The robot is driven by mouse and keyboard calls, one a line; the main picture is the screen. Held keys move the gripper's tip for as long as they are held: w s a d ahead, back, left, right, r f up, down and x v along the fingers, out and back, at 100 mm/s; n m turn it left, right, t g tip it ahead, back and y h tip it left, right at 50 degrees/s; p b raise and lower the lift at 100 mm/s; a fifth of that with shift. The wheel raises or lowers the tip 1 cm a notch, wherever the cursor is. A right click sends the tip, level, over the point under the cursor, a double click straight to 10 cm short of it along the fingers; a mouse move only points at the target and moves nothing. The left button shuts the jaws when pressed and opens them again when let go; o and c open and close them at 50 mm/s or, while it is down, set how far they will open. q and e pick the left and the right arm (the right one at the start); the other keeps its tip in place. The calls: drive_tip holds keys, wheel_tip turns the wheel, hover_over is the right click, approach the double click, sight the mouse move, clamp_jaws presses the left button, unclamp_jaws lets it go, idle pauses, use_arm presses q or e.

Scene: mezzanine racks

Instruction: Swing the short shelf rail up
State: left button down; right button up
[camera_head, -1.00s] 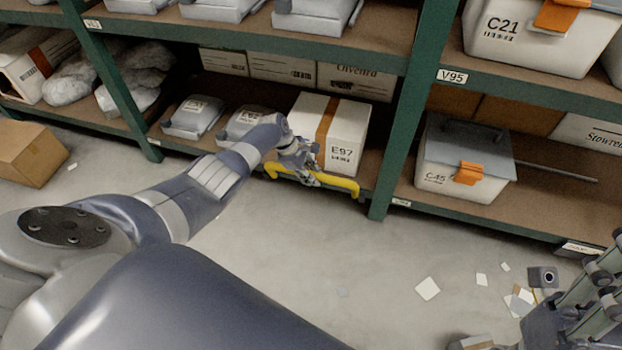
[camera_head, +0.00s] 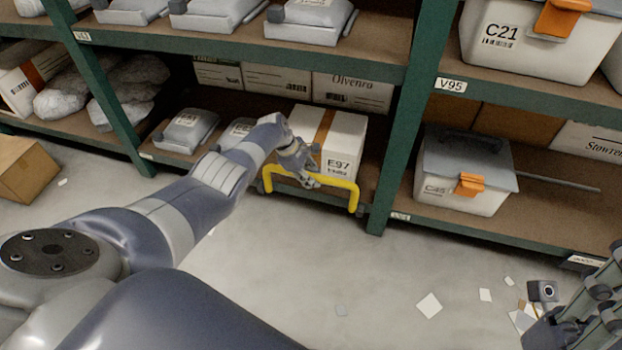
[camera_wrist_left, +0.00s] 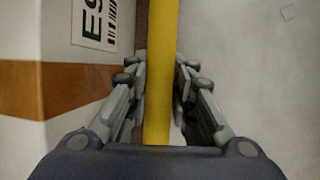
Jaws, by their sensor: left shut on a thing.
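The short shelf rail (camera_head: 338,183) is a yellow bar with bent ends at the front edge of the lower shelf, in front of a white box marked E97 (camera_head: 346,145). In the head view it stands up from the shelf edge, its right end bent down. My left gripper (camera_head: 308,178) is shut on the rail near its middle. In the left wrist view the yellow rail (camera_wrist_left: 161,70) runs between the two fingers, with the white box close on the left. My right gripper (camera_head: 590,310) shows only partly at the lower right; its fingertips cannot be made out.
Green rack posts (camera_head: 398,130) stand to either side of the rail's bay. A grey-lidded bin (camera_head: 462,185) sits on the shelf to the right. A cardboard box (camera_head: 25,170) stands on the floor at left. Paper scraps (camera_head: 429,305) lie on otherwise clear floor.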

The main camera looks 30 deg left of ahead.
use_arm(q)
drive_tip(key=shift+w+a+r, duration=0.15)
drive_tip(key=shift+w+r, duration=0.2)
drive_tip(key=c, duration=1.5)
unclamp_jaws()
drive_tip(key=shift+o, duration=0.4)
drive_tip(key=shift+s, duration=0.1)
drive_tip(key=shift+s+f, duration=0.1)
drive_tip(key=shift+s, duration=0.1)
drive_tip(key=v, duration=1.2)
